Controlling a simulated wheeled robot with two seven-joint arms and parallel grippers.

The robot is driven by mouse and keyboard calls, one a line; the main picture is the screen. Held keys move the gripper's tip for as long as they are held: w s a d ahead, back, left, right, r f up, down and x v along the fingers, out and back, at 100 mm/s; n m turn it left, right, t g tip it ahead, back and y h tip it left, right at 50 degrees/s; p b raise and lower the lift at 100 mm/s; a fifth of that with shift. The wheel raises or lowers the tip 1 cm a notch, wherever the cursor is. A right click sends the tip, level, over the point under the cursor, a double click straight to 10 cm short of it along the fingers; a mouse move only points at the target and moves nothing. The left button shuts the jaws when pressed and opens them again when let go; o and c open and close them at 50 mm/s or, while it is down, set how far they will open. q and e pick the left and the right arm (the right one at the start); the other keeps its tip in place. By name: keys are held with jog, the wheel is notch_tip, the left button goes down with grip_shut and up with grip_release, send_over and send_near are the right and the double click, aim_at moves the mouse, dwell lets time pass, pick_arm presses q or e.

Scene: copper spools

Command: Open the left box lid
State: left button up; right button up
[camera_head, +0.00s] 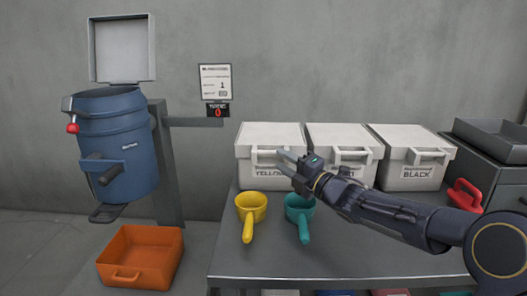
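The left box (247,175) is white, stands on the table against the wall, and has a label reading "YELLOW". Its pale lid (270,134) lies shut on top, with a handle on the front. My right gripper (282,161) is in front of the right part of this box, close to the handle's right end. Its two fingers are apart with nothing seen between them. I cannot tell whether they touch the box. The gripper covers part of the box's front. My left gripper is not in view.
Two more white boxes stand to the right, a middle one (345,133) and one labelled "BLACK" (418,175). A yellow scoop (251,205) and a teal scoop (299,208) lie in front. A blue barrel (120,140) and an orange bin (140,255) are left.

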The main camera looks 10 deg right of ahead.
aim_at(271, 154)
jog(key=x, duration=0.6)
jog(key=shift+w, duration=0.1)
jog(key=shift+c, duration=0.2)
grip_shut()
